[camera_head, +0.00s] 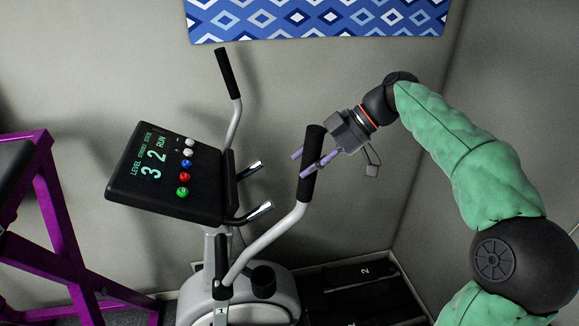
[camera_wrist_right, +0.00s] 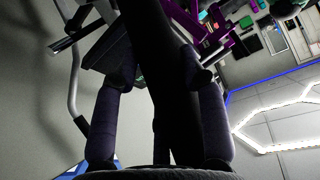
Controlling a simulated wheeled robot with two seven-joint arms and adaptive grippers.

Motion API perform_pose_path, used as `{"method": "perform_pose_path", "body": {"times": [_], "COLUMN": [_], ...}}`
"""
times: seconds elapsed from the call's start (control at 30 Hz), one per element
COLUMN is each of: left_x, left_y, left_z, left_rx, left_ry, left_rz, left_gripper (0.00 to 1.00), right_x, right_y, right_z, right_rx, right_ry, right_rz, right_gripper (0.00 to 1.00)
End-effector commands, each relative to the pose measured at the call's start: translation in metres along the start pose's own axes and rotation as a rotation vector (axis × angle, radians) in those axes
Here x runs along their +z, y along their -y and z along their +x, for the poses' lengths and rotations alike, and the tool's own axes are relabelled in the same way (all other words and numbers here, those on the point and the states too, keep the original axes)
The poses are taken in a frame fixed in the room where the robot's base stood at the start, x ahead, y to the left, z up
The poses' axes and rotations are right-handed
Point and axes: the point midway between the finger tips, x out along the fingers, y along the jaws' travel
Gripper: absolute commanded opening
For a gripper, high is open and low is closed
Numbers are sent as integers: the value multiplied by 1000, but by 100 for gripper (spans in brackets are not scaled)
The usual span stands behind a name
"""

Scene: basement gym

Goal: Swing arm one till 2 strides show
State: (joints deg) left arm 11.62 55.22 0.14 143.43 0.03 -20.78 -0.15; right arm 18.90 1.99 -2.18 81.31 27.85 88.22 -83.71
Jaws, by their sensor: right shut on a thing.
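An elliptical trainer's console (camera_head: 165,172) reads level 3, strides 2 and state RUN. Its near swing arm (camera_head: 265,240) is a light metal bar with a black grip (camera_head: 313,150) on top; a plate marked 1 (camera_head: 221,312) shows at its lower end. My right gripper (camera_head: 305,166) is shut on that grip, one finger on each side. In the right wrist view the dark grip (camera_wrist_right: 160,50) runs between both fingers. The far swing arm (camera_head: 228,75) stands upright behind the console, untouched. My left gripper is not in view.
Two short fixed handles (camera_head: 255,212) stick out beside the console. Coloured buttons (camera_head: 185,177) line its right side. A purple frame (camera_head: 60,225) stands at left. A black pedal marked 2 (camera_head: 365,270) lies low at right. Walls close in behind and to the right.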

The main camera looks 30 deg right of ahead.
Motion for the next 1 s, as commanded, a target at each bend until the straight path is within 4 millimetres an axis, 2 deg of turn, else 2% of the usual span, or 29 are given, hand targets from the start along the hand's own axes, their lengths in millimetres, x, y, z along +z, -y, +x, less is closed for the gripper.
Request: {"method": "perform_pose_path", "body": {"times": [0.03, 0.13, 0.5, 0.53, 0.6, 1.0], "left_x": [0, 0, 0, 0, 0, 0], "left_y": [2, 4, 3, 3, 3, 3], "left_z": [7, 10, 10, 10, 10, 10], "left_rx": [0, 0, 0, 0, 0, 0], "left_ry": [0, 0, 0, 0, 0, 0], "left_rz": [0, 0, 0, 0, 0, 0], "left_gripper": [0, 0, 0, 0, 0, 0], "right_x": [12, 18, 18, 18, 18, 17], "right_y": [-1, -2, -2, -2, -2, -3], "right_z": [4, 0, -3, -3, -3, -7], "right_rx": [-12, -13, -14, -14, -13, -6], "right_ry": [-10, -28, -36, -36, -36, -36], "right_rz": [11, 9, 6, 6, 5, 2], "right_gripper": [0, 0, 0, 47, 67, 67]}}
